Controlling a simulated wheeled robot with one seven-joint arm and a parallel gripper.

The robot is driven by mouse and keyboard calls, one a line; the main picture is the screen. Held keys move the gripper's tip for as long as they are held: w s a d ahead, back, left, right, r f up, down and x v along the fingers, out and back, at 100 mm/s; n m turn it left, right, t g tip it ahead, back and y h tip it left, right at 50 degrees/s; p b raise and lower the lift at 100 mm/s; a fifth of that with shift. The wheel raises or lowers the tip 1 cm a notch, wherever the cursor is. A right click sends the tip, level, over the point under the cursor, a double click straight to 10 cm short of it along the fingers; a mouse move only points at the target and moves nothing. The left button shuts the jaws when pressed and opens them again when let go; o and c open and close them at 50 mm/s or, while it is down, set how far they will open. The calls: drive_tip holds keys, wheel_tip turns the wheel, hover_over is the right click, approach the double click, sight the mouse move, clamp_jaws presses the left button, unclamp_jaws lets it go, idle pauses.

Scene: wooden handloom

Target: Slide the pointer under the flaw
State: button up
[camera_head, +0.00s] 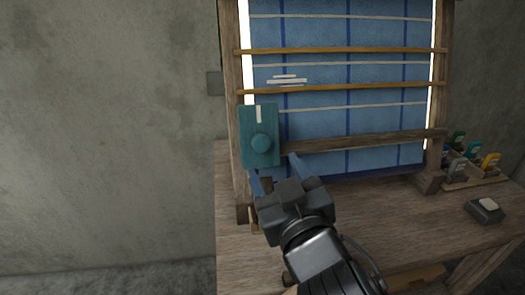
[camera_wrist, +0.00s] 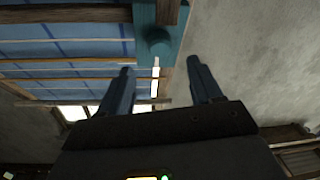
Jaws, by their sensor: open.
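The pointer (camera_head: 247,145) is a teal plate with a round knob and a white upright mark. It sits at the left end of a dark wooden rail (camera_head: 365,142) across the loom. The flaw (camera_head: 288,80), a cluster of short white dashes in the blue cloth, lies above and to the right of the pointer's mark. My gripper (camera_head: 273,165) is open and empty, its fingers reaching up towards the knob from below. In the wrist view the pointer (camera_wrist: 144,14) and its knob show ahead, between the lines of my open fingers (camera_wrist: 160,66). I cannot make out the flaw there.
The loom's wooden posts (camera_head: 437,95) flank the blue cloth (camera_head: 390,75), which thin wooden bars cross. Several coloured items (camera_head: 490,162) stand in a rack at the right of the bench, near a dark box (camera_head: 485,210). The rail right of the pointer looks clear.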

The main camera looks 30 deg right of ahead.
sight(263, 147)
drive_tip(key=p+x, duration=0.1)
drive_tip(key=x, duration=0.6)
drive_tip(key=shift+w, duration=0.25)
drive_tip(key=shift+c, duration=0.3)
clamp_jaws()
